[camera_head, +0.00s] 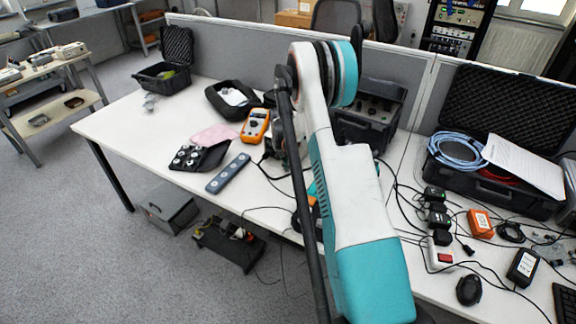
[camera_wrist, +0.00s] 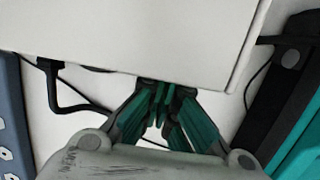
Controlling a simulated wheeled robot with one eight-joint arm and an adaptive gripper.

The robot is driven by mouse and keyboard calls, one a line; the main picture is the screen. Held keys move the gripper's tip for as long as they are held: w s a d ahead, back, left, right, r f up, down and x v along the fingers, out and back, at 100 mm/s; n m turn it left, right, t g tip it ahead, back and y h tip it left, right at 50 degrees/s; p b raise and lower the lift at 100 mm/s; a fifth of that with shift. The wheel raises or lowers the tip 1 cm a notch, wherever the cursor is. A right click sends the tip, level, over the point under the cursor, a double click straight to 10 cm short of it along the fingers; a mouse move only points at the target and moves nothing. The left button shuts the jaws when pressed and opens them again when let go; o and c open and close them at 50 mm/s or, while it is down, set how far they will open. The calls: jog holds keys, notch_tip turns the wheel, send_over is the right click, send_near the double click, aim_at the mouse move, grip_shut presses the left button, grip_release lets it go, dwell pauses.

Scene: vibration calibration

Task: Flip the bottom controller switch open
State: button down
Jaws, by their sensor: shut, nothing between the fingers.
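My gripper (camera_wrist: 163,95) shows in the wrist view with its teal fingers drawn together and nothing between them. Its fingertips are at the lower edge of a plain white box-like surface (camera_wrist: 140,35); I cannot tell whether they touch it. No switch can be made out on this surface, and I cannot tell whether it is the controller. In the head view my arm covers the gripper and most of the work spot. A black case with a knobbed panel (camera_head: 372,107) stands behind my arm, partly hidden.
A blue-grey strip with round buttons (camera_head: 228,174) and an orange multimeter (camera_head: 256,126) lie left of my arm on the white table (camera_head: 130,125). A cable (camera_wrist: 52,90) runs near my gripper. An open case with blue cable (camera_head: 458,150) and several small boxes crowd the right side.

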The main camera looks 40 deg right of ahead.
jog(key=shift+r, duration=0.15)
jog(key=shift+r+p, duration=0.35)
jog(key=shift+r, duration=0.35)
